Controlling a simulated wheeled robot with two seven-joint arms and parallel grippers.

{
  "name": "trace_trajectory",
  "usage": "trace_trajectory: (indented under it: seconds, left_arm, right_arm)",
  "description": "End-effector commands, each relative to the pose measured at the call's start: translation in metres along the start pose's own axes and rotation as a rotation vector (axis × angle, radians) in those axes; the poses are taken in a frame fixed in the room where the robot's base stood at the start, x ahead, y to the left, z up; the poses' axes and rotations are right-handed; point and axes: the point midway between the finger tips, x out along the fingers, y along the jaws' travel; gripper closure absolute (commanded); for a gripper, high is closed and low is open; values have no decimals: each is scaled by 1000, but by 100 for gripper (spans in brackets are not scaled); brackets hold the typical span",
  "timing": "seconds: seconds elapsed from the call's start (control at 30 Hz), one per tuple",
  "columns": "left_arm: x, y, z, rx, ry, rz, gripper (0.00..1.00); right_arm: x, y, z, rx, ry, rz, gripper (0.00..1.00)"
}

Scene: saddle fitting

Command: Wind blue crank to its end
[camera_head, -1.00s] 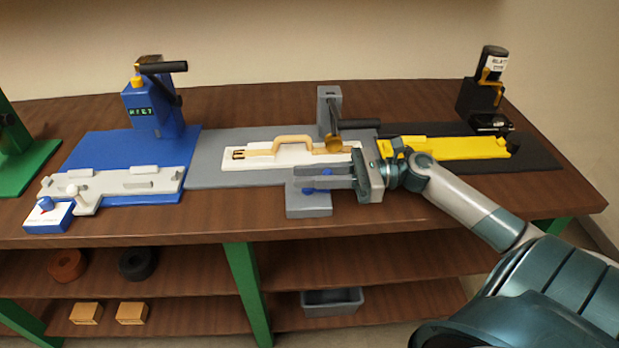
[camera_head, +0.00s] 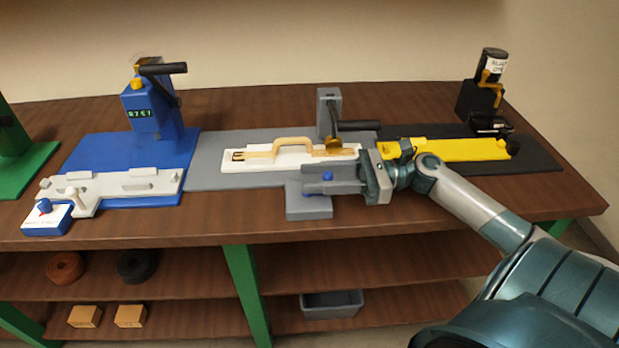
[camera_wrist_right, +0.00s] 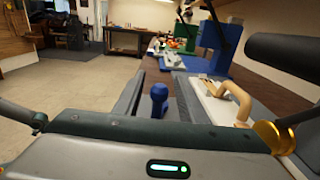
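The blue station (camera_head: 152,110) stands at the left, with a black-handled crank (camera_head: 165,68) on its top and a small display with green characters. My right gripper (camera_head: 330,180) is far to its right, over the front of the grey fixture (camera_head: 308,208). A small blue knob (camera_head: 327,175) on that fixture shows between its fingers; it also shows upright between them in the right wrist view (camera_wrist_right: 158,95). The fingers stand apart and seem not to squeeze it. Nobody's hand is on the black-handled crank. My left gripper is out of view.
A white plate with a tan handle (camera_head: 280,148) lies on the grey base, beside a grey post with a black lever (camera_head: 330,115). A yellow bar (camera_head: 460,149) lies on the black base at right. A white box with a blue knob (camera_head: 45,215) sits front left.

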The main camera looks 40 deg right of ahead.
Motion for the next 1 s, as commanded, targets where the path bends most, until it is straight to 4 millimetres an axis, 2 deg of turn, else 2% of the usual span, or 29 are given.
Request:
trace_trajectory:
  seconds: [0.2, 0.4, 0.73, 1.0]
  left_arm:
    - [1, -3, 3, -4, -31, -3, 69]
    - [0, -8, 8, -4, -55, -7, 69]
    - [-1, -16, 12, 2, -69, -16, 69]
    - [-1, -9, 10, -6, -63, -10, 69]
  right_arm:
    - [-30, 0, -3, 1, 2, -2, 63]
    - [-52, -1, -1, 0, 1, -2, 63]
    - [-57, 0, 0, -1, 1, 0, 63]
    - [-57, -1, 0, -1, 1, 0, 63]
